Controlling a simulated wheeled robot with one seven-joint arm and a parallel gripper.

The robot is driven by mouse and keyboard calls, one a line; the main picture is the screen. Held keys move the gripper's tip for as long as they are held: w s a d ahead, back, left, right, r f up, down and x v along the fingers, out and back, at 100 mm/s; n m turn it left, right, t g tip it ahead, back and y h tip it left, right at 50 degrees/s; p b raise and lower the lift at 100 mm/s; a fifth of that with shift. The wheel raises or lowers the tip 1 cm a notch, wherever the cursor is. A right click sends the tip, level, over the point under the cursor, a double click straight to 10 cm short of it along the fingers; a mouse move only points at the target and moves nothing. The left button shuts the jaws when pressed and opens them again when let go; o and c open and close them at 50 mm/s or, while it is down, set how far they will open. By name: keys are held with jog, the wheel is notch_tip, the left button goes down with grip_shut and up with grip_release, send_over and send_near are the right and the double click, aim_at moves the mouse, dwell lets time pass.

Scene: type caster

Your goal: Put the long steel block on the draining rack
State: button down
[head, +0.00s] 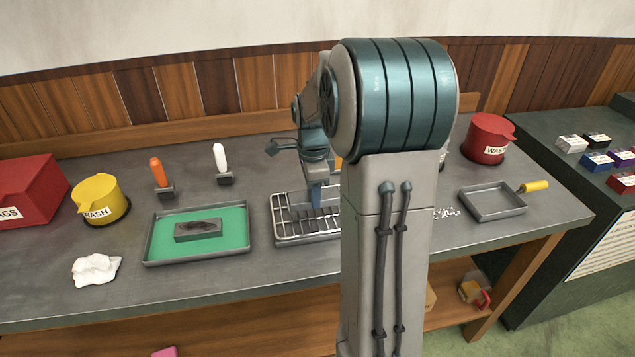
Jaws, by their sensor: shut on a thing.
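The draining rack (283,228) is a metal tray with wire bars near the middle of the bench; my arm hides its right part. My gripper (316,192) points down over the rack, partly covered by my arm. It is shut on a narrow blue-grey thing (316,199), seen only in part at the bars. It may be the long steel block, but its length is hidden; I cannot tell whether it touches the rack. A grey block (198,230) with a dark smear on top lies on the green mat in a shallow tray (152,238), left of the rack.
A yellow wash pot (101,197), white cloth (96,269) and red box (28,190) stand at left. Orange-handled (158,172) and white-handled (220,158) tools stand behind the tray. A red wash pot (488,138) and yellow-handled pan (492,202) are at right.

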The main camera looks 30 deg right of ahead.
jog(key=shift+f, duration=0.9)
jog(key=shift+f, duration=0.2)
jog(key=c, duration=0.8)
grip_release()
jog(key=shift+c, duration=0.2)
jog(key=shift+r, duration=0.1)
notch_tip(320, 180, up, 11)
jog(key=s+a+f+n+t, duration=0.2)
jog(key=s+a+f+n, duration=0.1)
jog(key=s+a+n, duration=1.1)
jog(key=s+n, duration=0.4)
jog(key=n, duration=0.3)
jog(key=shift+s+t, duration=0.3)
jog(key=shift+t, duration=0.1)
jog(key=shift+f, duration=0.1)
